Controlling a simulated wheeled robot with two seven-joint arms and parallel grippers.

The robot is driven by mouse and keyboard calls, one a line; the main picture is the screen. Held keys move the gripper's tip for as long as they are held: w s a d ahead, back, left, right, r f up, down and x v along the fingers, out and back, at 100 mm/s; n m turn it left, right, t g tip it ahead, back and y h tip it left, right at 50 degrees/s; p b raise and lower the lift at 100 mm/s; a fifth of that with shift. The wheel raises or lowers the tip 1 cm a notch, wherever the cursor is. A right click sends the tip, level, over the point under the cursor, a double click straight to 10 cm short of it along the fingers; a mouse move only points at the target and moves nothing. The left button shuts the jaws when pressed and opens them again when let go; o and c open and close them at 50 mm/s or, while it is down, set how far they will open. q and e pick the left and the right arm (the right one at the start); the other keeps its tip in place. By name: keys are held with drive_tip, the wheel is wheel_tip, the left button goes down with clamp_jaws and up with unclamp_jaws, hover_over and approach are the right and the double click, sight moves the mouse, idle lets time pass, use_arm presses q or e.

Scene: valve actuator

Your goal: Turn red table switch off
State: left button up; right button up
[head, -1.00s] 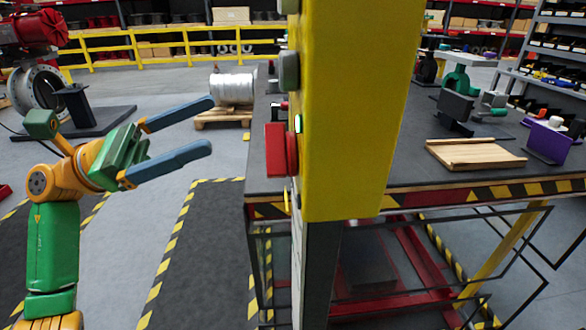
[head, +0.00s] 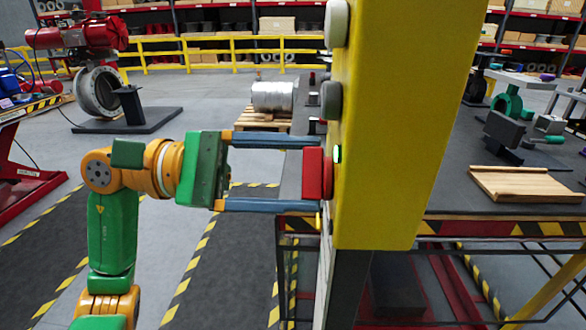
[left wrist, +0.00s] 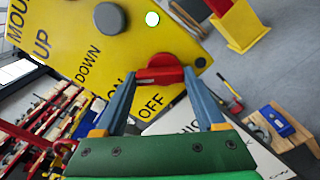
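The red switch (head: 314,174) sticks out from the left face of the yellow panel (head: 400,120). My left gripper (head: 318,172) is open, with one finger above and one below the switch in the head view. In the left wrist view, the red switch (left wrist: 160,75) lies between the two fingertips (left wrist: 158,73), near the word OFF, with ON partly hidden by a finger. I cannot tell whether the fingers touch it. A small green light (head: 338,154) glows beside the switch. My right gripper is not in view.
Grey buttons (head: 331,100) sit above the switch on the panel. A dark workbench (head: 450,195) with a wooden board (head: 525,186) stands behind and right of the panel. A metal drum (head: 273,97) rests on a pallet further back. The floor left of the panel is mostly clear.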

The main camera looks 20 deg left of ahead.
use_arm(q)
drive_tip(key=c, duration=0.5)
drive_tip(key=shift+c, duration=0.2)
drive_tip(key=n, duration=1.1)
drive_tip(key=n+p, duration=0.1)
drive_tip(key=n, duration=0.5)
drive_tip(key=shift+f, duration=0.3)
drive_tip(key=o, duration=1.3)
